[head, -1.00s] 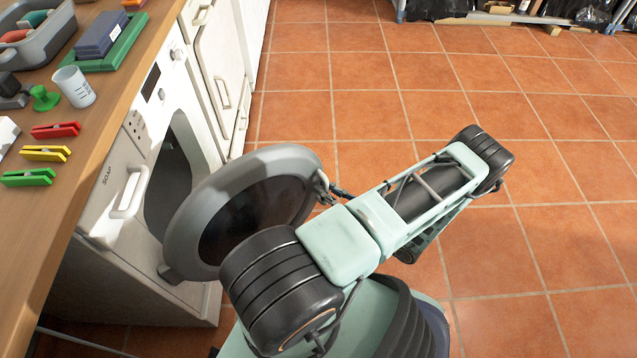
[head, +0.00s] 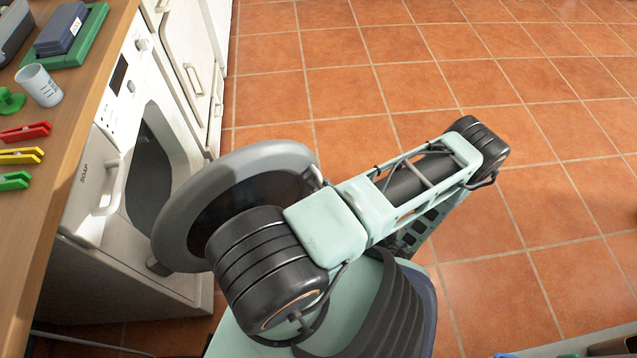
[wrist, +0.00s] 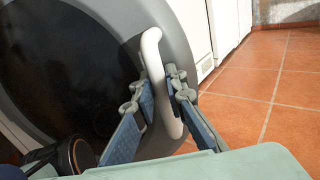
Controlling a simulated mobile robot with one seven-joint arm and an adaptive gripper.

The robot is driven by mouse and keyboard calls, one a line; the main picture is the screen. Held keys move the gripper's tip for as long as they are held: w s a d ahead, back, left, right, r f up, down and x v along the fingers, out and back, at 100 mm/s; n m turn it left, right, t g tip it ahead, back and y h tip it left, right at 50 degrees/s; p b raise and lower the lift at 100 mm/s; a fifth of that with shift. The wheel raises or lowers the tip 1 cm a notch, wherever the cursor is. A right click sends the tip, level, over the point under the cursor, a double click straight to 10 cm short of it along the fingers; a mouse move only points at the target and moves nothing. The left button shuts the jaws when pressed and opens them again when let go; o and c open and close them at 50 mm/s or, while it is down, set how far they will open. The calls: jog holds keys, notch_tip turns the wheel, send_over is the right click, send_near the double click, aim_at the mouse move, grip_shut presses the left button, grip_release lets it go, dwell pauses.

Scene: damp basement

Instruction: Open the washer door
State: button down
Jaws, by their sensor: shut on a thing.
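The washer (head: 115,265) stands under the wooden counter at left, its dark round opening (head: 148,180) uncovered. Its round door (head: 172,235), a grey ring with dark glass, stands swung well out from the front. In the wrist view the door (wrist: 182,30) fills the left and middle, with a curved white handle (wrist: 153,52) on its rim. My gripper (wrist: 157,84) has one finger on each side of the handle and is shut on it. In the head view, my arm hides the fingers and most of the handle.
Open tiled floor (head: 330,95) lies right of the door. White cabinets (head: 185,55) continue beyond the washer. On the counter (head: 60,160) are a white cup (head: 40,86), coloured clips (head: 22,156) and a green tray (head: 85,45). A soap drawer (head: 90,195) is beside the opening.

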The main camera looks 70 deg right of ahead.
jog(key=c, duration=2)
grip_release()
jog(key=shift+o, duration=0.2)
jog(key=v, duration=1.2)
jog(key=shift+d, duration=0.15)
